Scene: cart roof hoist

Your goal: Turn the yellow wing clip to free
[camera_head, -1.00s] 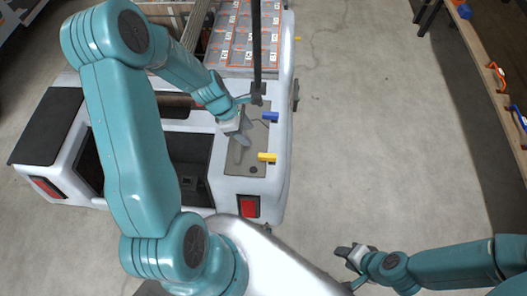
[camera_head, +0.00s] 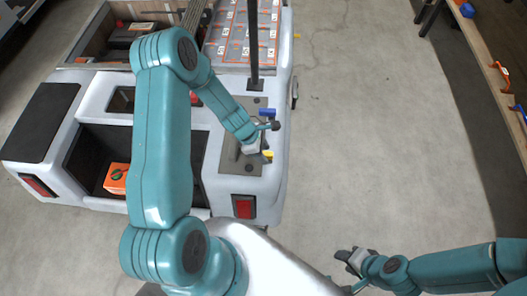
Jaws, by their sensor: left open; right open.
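The yellow wing clip (camera_head: 268,155) is on the grey plate (camera_head: 236,158) at the cart's rear right corner. My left gripper (camera_head: 264,158) is open right at the clip and partly hides it. I cannot tell whether its fingers touch the clip. A blue clip (camera_head: 267,112) sits further back on the same plate, close to my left wrist. My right gripper (camera_head: 347,257) is open and empty over the floor at the lower right, well away from the cart.
A black post (camera_head: 253,45) rises behind the blue clip. An orange box (camera_head: 116,178) lies in the cart's open rear bay. A grid-marked grey panel (camera_head: 240,35) is at the back. A wooden bench (camera_head: 490,75) with coloured handles stands far right. The floor between is clear.

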